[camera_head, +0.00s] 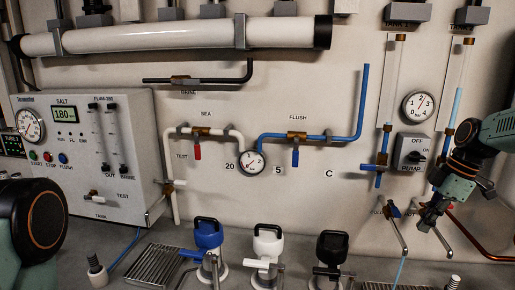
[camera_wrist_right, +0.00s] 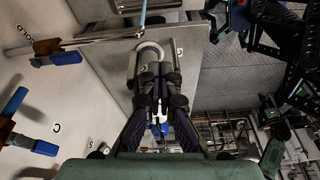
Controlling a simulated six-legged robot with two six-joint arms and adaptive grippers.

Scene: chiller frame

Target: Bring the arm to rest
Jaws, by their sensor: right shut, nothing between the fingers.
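My right arm comes in from the right edge in the head view. Its gripper (camera_head: 428,220) points down and left in front of the panel, close to the small metal spouts below the pump switch. In the right wrist view the two dark fingers (camera_wrist_right: 157,80) meet, with nothing seen held between them. A pale spout or pipe loop shows just beyond the fingertips; I cannot tell whether they touch. Only a dark round joint of my left arm shows at the lower left of the head view; my left gripper is out of the picture.
The pump switch (camera_head: 412,152) and a blue-handled valve (camera_head: 375,167) are left of my right arm. A thin metal spout (camera_head: 398,237) and a copper pipe (camera_head: 478,246) are close by. Blue (camera_head: 208,234), white (camera_head: 267,244) and black (camera_head: 331,247) handled fittings stand along the bench.

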